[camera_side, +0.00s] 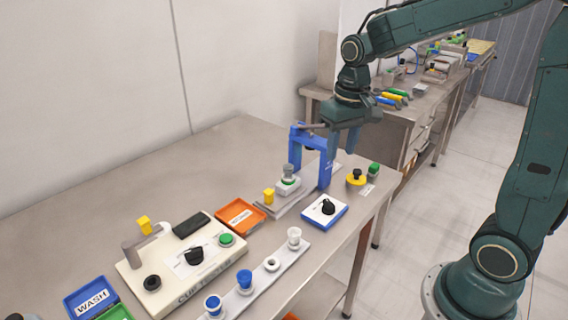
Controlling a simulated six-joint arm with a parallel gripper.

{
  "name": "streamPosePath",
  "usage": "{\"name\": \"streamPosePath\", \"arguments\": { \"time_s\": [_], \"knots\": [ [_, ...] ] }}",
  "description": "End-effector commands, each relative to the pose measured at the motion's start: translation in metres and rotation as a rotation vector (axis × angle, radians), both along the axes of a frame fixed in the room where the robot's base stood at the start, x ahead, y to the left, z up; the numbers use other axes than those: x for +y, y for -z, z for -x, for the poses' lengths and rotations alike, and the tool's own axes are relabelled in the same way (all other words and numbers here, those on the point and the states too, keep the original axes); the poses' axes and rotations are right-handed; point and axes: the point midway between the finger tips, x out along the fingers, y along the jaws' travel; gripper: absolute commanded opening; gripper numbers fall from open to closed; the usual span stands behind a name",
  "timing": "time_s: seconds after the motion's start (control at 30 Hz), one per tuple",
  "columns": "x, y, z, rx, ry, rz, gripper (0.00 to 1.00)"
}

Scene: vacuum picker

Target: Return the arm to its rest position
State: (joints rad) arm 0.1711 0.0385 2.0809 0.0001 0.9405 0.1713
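My gripper (343,150) is at the upper middle of the side view, at the end of my dark green arm. It points down beside the top right of a blue arch-shaped frame (324,167). Its two fingers look apart, with nothing seen between them. I cannot tell whether a finger touches the frame. Under the arch, a grey and white cup-like part with a green ring (288,180) stands on a grey base.
A steel table (150,190) holds a cream control box (185,265), an orange tray (241,216), a blue WASH tray (91,296), a white rack (262,280) with cups, a blue-edged knob box (324,210) and a yellow-based button (356,178). Another cluttered bench (425,110) stands behind.

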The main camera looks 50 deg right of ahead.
Motion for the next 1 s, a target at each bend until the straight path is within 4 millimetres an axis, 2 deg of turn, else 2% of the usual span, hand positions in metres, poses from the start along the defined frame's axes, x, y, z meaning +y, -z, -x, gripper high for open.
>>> {"name": "streamPosePath", "arguments": {
  "time_s": [0.2, 0.5, 0.73, 1.0],
  "knots": [
    [0.017, -0.027, 0.032, -0.085, -0.07, 0.017, 0.36],
    [0.035, -0.05, 0.077, -0.198, -0.164, 0.041, 0.36],
    [0.047, -0.059, 0.112, -0.285, -0.237, 0.058, 0.36],
    [0.056, -0.059, 0.146, -0.374, -0.308, 0.077, 0.36]
  ]
}}
